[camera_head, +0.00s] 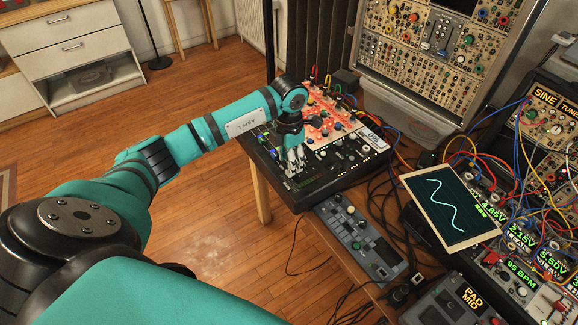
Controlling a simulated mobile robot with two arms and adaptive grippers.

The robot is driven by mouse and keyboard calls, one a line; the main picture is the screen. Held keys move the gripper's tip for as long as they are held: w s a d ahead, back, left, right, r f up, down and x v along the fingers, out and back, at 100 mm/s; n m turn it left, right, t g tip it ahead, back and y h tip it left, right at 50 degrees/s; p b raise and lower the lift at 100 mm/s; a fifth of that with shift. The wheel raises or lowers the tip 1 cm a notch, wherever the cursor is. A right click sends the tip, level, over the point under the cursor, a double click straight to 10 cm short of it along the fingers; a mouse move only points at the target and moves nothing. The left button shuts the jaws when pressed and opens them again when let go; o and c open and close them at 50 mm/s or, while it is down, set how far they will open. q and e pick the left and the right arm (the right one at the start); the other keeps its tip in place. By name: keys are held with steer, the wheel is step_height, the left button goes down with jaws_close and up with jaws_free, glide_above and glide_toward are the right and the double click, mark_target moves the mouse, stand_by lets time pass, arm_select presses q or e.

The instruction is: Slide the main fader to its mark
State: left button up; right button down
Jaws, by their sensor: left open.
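My left arm reaches in from the left, and my left gripper (295,168) points down over a black console (340,173) on the wooden table. The gripper is open, with its pale fingers at or just above the console's front left part. I cannot tell whether the fingers touch it. I cannot single out the main fader or its mark; they are too small here or hidden by the gripper. My right gripper is not in view.
A red-lit panel (328,112) with cables sits at the console's back. A grey controller (358,240) lies in front. A tablet showing a wave (447,206) and cabled modules (545,235) crowd the right. A tall modular rack (440,45) stands behind.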

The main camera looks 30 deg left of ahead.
arm_select(q)
steer(key=shift+f, duration=2)
jaws_close()
